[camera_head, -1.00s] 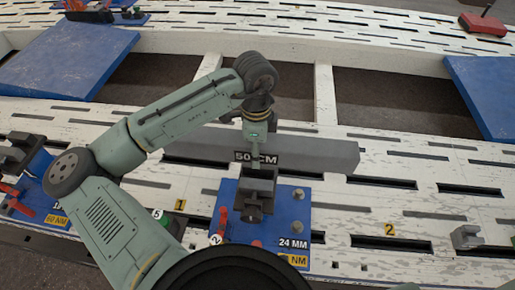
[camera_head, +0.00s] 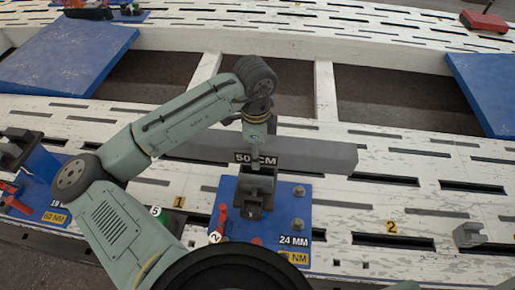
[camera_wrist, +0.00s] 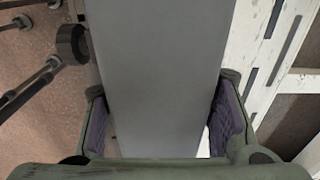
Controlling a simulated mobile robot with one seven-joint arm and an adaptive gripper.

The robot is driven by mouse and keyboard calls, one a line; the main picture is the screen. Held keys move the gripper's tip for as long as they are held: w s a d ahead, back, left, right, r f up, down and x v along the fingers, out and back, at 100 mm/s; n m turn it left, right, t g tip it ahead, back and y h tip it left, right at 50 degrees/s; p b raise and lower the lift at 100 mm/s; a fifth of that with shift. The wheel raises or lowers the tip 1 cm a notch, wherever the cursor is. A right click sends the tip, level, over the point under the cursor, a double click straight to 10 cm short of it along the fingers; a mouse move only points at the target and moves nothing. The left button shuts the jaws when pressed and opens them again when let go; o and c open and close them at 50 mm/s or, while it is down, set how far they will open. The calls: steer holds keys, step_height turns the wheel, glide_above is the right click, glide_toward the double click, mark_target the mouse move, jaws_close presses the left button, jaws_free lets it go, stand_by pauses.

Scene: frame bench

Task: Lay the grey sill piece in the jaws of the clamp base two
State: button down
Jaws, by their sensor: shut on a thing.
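The grey sill piece (camera_head: 310,154), a long bar marked 50 CM, lies crosswise in the head view, just behind the clamp. My gripper (camera_head: 257,141) is shut on its middle. In the wrist view the sill piece (camera_wrist: 155,75) fills the space between the purple-padded fingers of my gripper (camera_wrist: 163,118). Clamp base two is a blue plate (camera_head: 285,222) with a dark clamp (camera_head: 254,190), red handles and a tag 2. The sill piece appears above the bench; its exact height over the jaws cannot be told. My gripper and wrist partly hide the bar.
The white slotted bench (camera_head: 400,205) has free room to the right. Another blue clamp base (camera_head: 45,190) stands at the left. A small grey block (camera_head: 467,235) sits at the right. Blue panels (camera_head: 65,60) lie behind, and a red box (camera_head: 484,21) stands at the far right.

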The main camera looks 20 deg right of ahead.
steer(key=shift+f+b, duration=1.6)
steer(key=shift+f, duration=1.1)
